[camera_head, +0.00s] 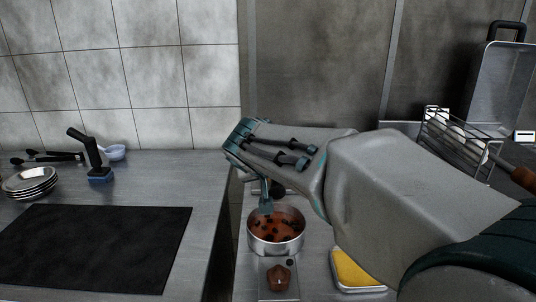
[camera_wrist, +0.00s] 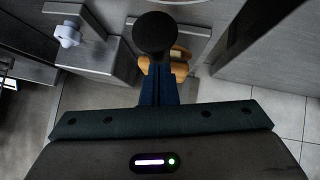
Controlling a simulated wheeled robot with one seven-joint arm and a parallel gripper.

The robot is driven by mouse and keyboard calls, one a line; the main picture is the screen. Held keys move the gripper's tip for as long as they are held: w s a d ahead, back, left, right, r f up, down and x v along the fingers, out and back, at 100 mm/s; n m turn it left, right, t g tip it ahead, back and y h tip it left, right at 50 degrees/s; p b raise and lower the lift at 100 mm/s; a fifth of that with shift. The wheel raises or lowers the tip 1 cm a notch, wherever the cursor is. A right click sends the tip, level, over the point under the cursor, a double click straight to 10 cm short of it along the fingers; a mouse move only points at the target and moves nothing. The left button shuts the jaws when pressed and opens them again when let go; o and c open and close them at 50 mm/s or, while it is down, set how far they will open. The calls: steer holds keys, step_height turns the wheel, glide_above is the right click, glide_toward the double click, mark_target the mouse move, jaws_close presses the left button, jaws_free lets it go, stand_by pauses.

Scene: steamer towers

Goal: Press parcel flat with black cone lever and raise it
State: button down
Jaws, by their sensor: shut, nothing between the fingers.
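In the wrist view, a black rounded knob (camera_wrist: 155,35), seen end-on, lies just beyond the tips of my gripper (camera_wrist: 158,72); I take it for the end of the cone lever. I cannot tell whether the tips touch it. A tan-orange thing (camera_wrist: 181,54) shows partly behind the knob and fingers; I cannot tell whether it is the parcel. In the head view, my gripper (camera_head: 266,206) points down, its fingers together and empty, over or in front of the pot's back rim. A dark round piece (camera_head: 278,190) shows beside the fingers. My arm hides much of the area behind.
A steel pot of red-brown food (camera_head: 276,241) stands below my gripper. A plate with a brown lump (camera_head: 279,278) and a yellow-filled tray (camera_head: 355,269) are nearer. A wire basket (camera_head: 460,140) stands right. The left counter holds a black mat (camera_head: 95,248) and stacked plates (camera_head: 30,183).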

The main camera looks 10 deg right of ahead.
steer(key=shift+s+f+b, duration=0.25)
steer(key=shift+f+b, duration=0.6)
steer(key=shift+r+p, duration=0.35)
steer(key=shift+r, duration=0.1)
steer(key=s+a+r+p, duration=0.4)
steer(key=s+r, duration=0.2)
steer(key=r, duration=0.5)
steer(key=s+d+f+g+y+p, duration=0.1)
steer(key=s+g+y+p, duration=0.1)
steer(key=s+p, duration=0.5)
steer(key=s+d+f+n+g+y+p, duration=0.1)
steer(key=s+d+f+g+y+p, duration=0.1)
steer(key=s+p, duration=0.5)
steer(key=shift+s+f+g+p, duration=0.35)
steer(key=shift+g+p, duration=0.55)
steer(key=shift+p, duration=1.55)
steer(key=c, duration=2.1)
jaws_free()
steer(key=shift+d+r, duration=0.1)
steer(key=shift+r, duration=0.05)
steer(key=shift+c, duration=0.2)
